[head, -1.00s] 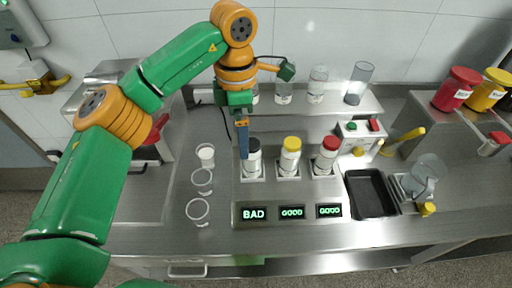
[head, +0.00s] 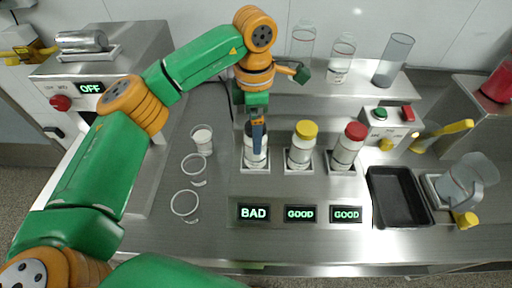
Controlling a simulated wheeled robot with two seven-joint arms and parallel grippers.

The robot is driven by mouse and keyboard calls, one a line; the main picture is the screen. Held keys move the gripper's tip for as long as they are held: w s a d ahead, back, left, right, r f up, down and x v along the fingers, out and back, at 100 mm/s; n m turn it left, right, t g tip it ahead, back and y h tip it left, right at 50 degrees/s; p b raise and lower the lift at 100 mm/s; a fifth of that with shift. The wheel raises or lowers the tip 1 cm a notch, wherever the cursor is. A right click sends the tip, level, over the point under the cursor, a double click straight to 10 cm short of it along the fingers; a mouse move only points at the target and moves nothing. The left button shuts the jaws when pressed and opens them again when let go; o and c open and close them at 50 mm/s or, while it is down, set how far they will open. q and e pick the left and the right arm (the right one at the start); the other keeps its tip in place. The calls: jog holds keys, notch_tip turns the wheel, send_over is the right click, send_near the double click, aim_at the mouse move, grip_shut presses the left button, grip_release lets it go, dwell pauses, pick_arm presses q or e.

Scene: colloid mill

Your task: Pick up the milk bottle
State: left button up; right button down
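Three capped bottles stand upright in square holders on the steel counter. The left one (head: 255,161) has a dark cap, mostly hidden behind my gripper, above a BAD display (head: 254,213). The yellow-capped bottle (head: 301,152) and the red-capped bottle (head: 346,153) stand above GOOD displays (head: 300,213). All look whitish; which one is the milk bottle is not clear. My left gripper (head: 258,140) points down at the left bottle's top, overlapping it in the view. Whether its fingers are open or around the cap cannot be told. My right gripper is out of view.
A black tray (head: 400,198) and a clear jug (head: 462,182) are at right. Clear cylinders (head: 341,60) stand on the back shelf. A button box (head: 390,125) is behind the tray.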

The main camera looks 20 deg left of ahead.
pick_arm(q)
notch_tip(320, 180, down, 4)
jog(key=shift+p, duration=0.85)
jog(key=shift+w+f, duration=0.1)
jog(key=shift+f, duration=0.1)
grip_shut()
